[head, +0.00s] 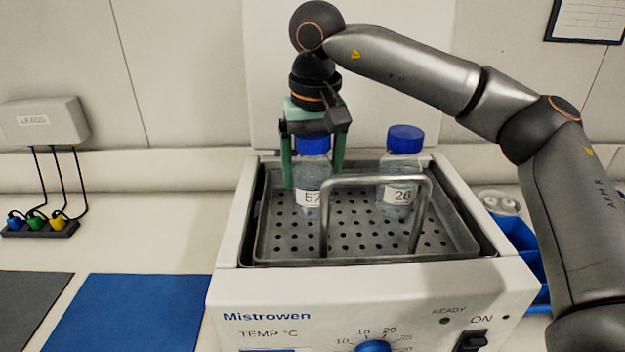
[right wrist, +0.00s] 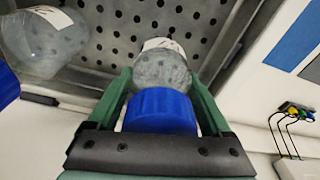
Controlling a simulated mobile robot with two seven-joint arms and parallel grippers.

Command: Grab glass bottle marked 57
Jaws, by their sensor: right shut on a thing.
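The glass bottle marked 57 (head: 312,181) stands upright, with a blue cap, at the left of the perforated metal tray in the Mistrowen bath. My right gripper (head: 314,172) comes from above, a green finger on each side of it, shut on the bottle at its cap and neck. In the right wrist view the blue cap (right wrist: 161,111) sits between the two green fingers (right wrist: 164,100). A second glass bottle, marked 26 (head: 400,168), stands to the right with a blue cap. It also shows at the upper left of the right wrist view (right wrist: 42,45). My left gripper is not in view.
A metal handle (head: 375,180) arches over the tray (head: 345,247) in front of the bottles. The bath's white walls (head: 240,215) surround the tray. A blue mat (head: 135,312) lies left on the bench, with a leads box (head: 45,121) behind. A blue rack (head: 525,250) stands right.

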